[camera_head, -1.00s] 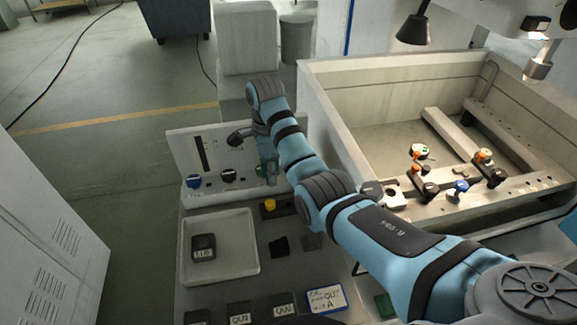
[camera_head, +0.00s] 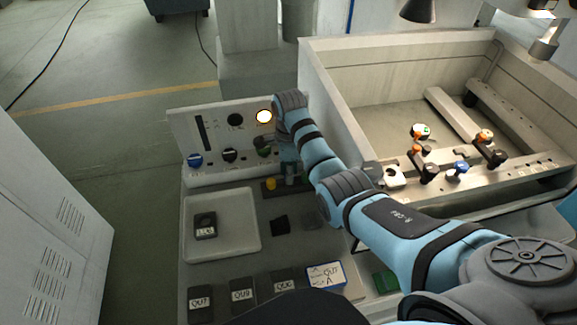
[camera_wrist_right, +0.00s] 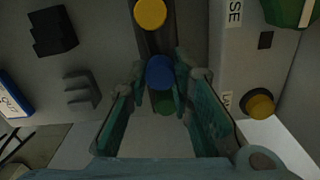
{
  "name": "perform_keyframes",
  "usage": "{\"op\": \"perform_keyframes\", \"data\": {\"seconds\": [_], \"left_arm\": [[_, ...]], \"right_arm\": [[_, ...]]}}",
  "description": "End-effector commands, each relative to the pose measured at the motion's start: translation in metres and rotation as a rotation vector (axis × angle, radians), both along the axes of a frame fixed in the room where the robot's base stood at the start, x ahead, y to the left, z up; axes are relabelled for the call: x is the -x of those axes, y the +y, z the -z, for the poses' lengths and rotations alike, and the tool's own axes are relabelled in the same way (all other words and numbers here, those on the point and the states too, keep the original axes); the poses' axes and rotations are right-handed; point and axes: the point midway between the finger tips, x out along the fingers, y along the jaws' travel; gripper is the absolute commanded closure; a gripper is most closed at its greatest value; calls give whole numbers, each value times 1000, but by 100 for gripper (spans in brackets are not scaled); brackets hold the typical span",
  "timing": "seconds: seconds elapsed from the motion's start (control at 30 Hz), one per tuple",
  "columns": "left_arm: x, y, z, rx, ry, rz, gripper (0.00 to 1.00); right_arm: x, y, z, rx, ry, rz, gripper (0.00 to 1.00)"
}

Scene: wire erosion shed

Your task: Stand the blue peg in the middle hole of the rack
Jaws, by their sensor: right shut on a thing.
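The blue peg (camera_wrist_right: 160,73) is between the fingers of my right gripper (camera_wrist_right: 157,88), which is shut on it. In the right wrist view its round top shows above the dark rack (camera_wrist_right: 151,40), between a yellow peg (camera_wrist_right: 150,13) and a green one (camera_wrist_right: 165,104) partly hidden by the blue peg. I cannot tell whether the blue peg's lower end is in a hole. In the head view my right gripper (camera_head: 289,172) is just right of the yellow peg (camera_head: 271,184) and covers much of the rack (camera_head: 266,189). My left gripper is not in view.
A control panel (camera_head: 178,135) with knobs and a lit round lamp (camera_head: 264,117) stands behind the rack. A pale tray (camera_head: 188,245) holding a dark block lies at left. Dark blocks and a labelled card (camera_head: 326,274) lie in front. A machine basin (camera_head: 320,100) is at right.

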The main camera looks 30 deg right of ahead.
Motion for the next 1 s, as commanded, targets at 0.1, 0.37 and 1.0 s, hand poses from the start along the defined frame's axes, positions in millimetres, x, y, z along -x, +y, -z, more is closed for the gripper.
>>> {"op": "perform_keyframes", "data": {"seconds": [0.1, 0.37, 1.0], "left_arm": [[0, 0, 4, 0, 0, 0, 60], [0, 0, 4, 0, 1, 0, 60], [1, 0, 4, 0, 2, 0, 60]], "right_arm": [[0, 0, 8, 0, 1, 0, 99], [0, 0, 9, 0, 0, 0, 99], [0, 0, 9, 0, 0, 0, 56]]}}
